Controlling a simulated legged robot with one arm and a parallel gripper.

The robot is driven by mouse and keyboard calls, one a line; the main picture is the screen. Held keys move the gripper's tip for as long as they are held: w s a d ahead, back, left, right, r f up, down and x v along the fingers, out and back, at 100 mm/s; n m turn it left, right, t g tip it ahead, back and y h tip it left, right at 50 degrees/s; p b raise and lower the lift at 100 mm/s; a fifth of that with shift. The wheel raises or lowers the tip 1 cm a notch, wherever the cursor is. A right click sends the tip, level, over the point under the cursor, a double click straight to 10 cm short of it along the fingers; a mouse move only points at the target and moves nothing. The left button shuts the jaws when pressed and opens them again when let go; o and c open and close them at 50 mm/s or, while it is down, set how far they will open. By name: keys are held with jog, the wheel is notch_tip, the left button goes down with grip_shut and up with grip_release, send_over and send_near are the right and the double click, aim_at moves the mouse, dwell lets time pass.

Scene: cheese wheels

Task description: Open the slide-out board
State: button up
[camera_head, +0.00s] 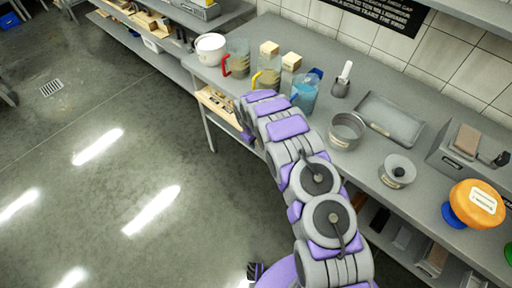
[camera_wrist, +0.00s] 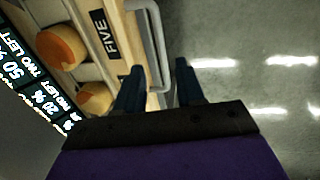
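A pale wooden board front with a dark "FIVE" label (camera_wrist: 104,35) runs down the wrist view. A grey metal bar handle (camera_wrist: 158,38) is fixed along its right side. My gripper (camera_wrist: 159,66) is open, its two dark fingers apart on either side of the handle's lower end in the picture. I cannot tell whether the fingers touch the handle. In the head view, wooden boards (camera_head: 214,103) show under the counter's front edge at the left end, and my arm reaches down to them. My gripper is mostly hidden there by my arm.
An orange cheese wheel (camera_wrist: 62,46) and a second one (camera_wrist: 95,98) sit left of the board front. The counter (camera_head: 345,168) above carries jugs, a steel pot (camera_head: 346,131) and an orange-topped item (camera_head: 476,204). The floor (camera_head: 110,165) in front is clear.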

jog(key=shift+w+d+f+b, duration=0.1)
jog(key=shift+w+f+b, duration=0.1)
jog(key=shift+f, duration=1.15)
jog(key=shift+w+f+b, duration=0.1)
jog(key=shift+w+f, duration=0.05)
jog(key=shift+f, duration=1.15)
jog(key=shift+d, duration=0.1)
jog(key=shift+c, duration=1.2)
grip_shut()
